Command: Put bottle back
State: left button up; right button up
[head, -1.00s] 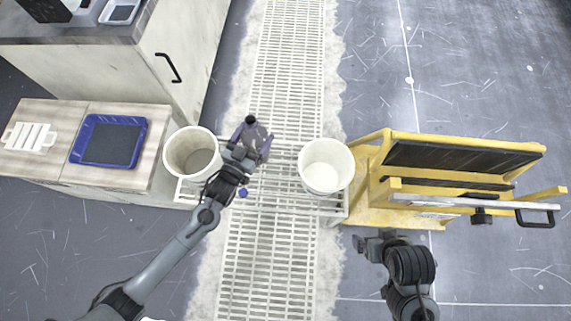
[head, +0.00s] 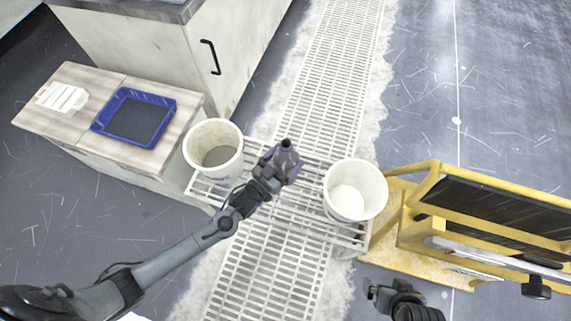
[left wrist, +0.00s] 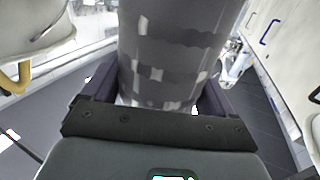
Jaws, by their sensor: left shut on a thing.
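My left gripper (head: 283,167) is shut on a dark grey bottle (head: 286,153) with a black cap. It holds the bottle above the white rack, between the two white buckets. In the left wrist view the bottle (left wrist: 168,50) fills the middle, with patchy light and dark marks on its side, between the dark fingers (left wrist: 160,105). The bottle's lower end is hidden in the head view. My right gripper (head: 382,295) is at the lower right, apart from the bottle; its jaws are too small to read.
A left bucket (head: 190,155) and a right bucket (head: 382,195) stand on the white rack (head: 285,212). A blue tray (head: 165,135) and a white ribbed piece (head: 62,97) lie on the wooden-topped cabinet at left. A yellow cart (head: 410,265) stands at right.

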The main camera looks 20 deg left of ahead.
pick_arm(q)
notch_tip(320, 180, down, 3)
jog(key=shift+b, duration=0.75)
jog(key=shift+f, duration=0.2)
jog(key=o, duration=0.8)
jog(key=shift+o, duration=0.2)
jog(key=shift+r, duration=0.1)
